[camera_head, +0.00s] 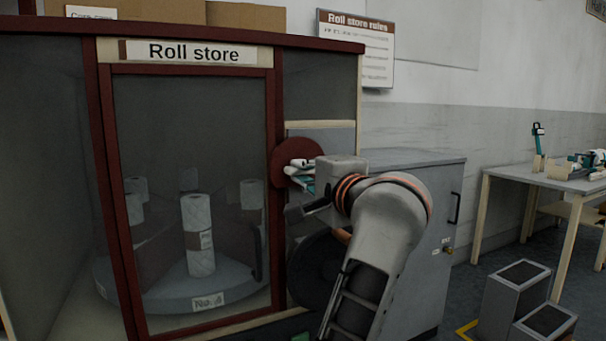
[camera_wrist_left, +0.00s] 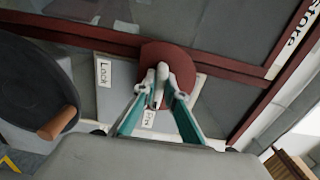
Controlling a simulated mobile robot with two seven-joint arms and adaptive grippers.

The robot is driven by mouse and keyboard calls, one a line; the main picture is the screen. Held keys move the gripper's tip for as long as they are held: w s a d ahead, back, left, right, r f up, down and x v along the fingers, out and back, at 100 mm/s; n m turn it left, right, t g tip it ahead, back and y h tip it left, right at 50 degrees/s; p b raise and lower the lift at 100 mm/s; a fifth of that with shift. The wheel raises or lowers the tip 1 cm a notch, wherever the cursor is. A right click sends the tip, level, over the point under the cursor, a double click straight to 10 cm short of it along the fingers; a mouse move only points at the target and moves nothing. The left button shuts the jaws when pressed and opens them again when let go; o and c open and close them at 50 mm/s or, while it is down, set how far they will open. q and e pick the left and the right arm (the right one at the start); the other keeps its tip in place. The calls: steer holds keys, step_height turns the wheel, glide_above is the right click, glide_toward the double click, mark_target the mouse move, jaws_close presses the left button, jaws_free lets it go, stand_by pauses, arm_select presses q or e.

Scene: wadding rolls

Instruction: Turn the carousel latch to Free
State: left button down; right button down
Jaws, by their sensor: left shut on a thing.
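The carousel latch is a round red disc (camera_wrist_left: 180,58) with a pale lever (camera_wrist_left: 162,73) on the front of the roll store. The disc also shows in the head view (camera_head: 283,158), right of the glazed door. My left gripper (camera_wrist_left: 157,100) is shut on the lever, its teal fingers on either side of it. In the wrist view the lever points down the picture, toward a partly hidden label (camera_wrist_left: 148,119) whose word I cannot read fully. The Lock label (camera_wrist_left: 104,73) is clear to the left of the disc. My right gripper is not in view.
Behind the door, a grey carousel (camera_head: 165,300) marked No. 4 bears several white rolls (camera_head: 197,213). A dark handwheel (camera_wrist_left: 30,90) with a wooden knob (camera_wrist_left: 58,124) is close by the latch. A grey cabinet (camera_head: 445,240) and a bench (camera_head: 540,178) stand to the right.

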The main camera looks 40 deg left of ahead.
arm_select(q)
steer(key=shift+f, duration=0.1)
steer(key=c, duration=2.1)
jaws_free()
steer(key=v, duration=1.2)
